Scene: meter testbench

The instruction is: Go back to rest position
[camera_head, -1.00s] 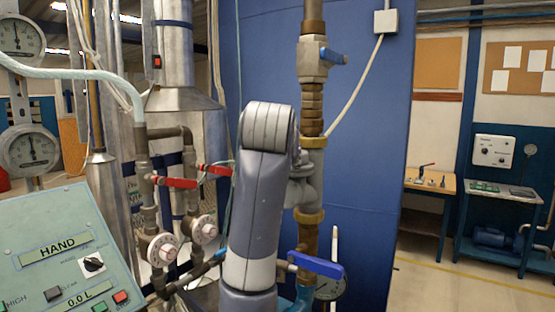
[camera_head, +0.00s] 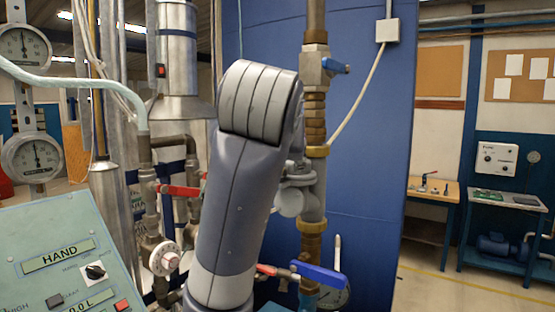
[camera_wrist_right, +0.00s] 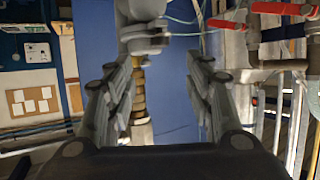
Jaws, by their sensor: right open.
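My right arm (camera_head: 245,170), grey and bent, rises in the middle of the head view and hides its own gripper there. In the right wrist view my right gripper (camera_wrist_right: 158,85) is open, its two fingers spread wide with nothing held between them. Behind and between the fingers show the blue tank (camera_wrist_right: 175,75) and a brass-fitted pipe (camera_wrist_right: 138,100); that view is turned upside down. My left gripper is in neither view.
A vertical pipe (camera_head: 313,130) with blue-handled valves (camera_head: 319,275) stands just right of my arm. Red-handled valves (camera_head: 180,190), a white dial (camera_head: 164,259) and a control panel (camera_head: 60,260) marked HAND are to the left. Open floor (camera_head: 470,290) lies at the right.

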